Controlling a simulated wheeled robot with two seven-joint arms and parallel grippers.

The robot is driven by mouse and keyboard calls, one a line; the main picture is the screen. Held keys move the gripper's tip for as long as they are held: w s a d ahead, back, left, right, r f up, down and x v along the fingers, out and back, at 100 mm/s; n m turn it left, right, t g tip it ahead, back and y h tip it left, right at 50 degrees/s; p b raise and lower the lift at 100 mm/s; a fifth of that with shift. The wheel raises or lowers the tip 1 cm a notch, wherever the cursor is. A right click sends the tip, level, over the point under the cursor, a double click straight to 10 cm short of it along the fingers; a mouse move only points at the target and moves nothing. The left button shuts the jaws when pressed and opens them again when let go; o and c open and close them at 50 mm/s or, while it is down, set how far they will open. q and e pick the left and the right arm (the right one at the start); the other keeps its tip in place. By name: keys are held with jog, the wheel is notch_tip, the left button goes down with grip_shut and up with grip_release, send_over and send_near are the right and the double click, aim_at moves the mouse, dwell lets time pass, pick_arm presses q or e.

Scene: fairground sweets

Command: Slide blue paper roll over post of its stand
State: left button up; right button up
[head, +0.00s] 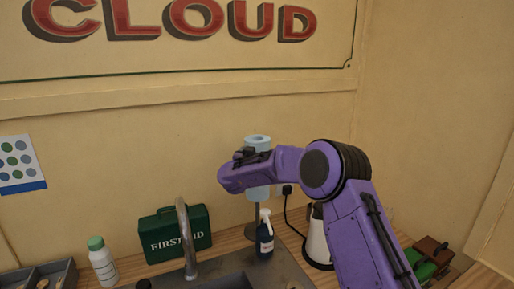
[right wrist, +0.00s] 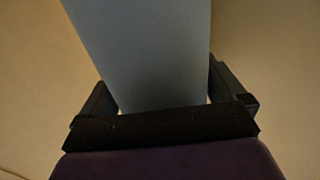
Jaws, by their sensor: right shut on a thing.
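The light blue paper roll (head: 258,192) is upright in front of the back wall, its open top end showing. My right gripper (head: 252,156) is shut around the roll, and my purple wrist hides its middle part. In the right wrist view the roll (right wrist: 155,55) fills the space between the two dark fingers (right wrist: 160,95). A dark post of the stand (head: 255,216) shows directly below the roll's lower end. I cannot tell whether the post's top is inside the roll or behind it. The stand's foot is partly hidden. My left gripper is not in view.
A dark spray bottle (head: 265,237) stands in front of the stand. A green first aid case (head: 174,235) is to its left, with a tap (head: 187,240) and sink (head: 232,277) in front. A white kettle (head: 317,240) is at the right, a green-capped bottle (head: 102,263) at the left.

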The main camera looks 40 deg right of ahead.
jog(key=shift+s+f+b, duration=0.1)
jog(key=shift+f+b, duration=3)
jog(key=shift+f, duration=3.7)
jog(key=o, duration=1.1)
jog(key=shift+o, duration=0.2)
jog(key=b+v, duration=0.3)
jog(key=v, duration=0.7)
jog(key=shift+a, duration=0.1)
jog(key=shift+s+a, duration=0.2)
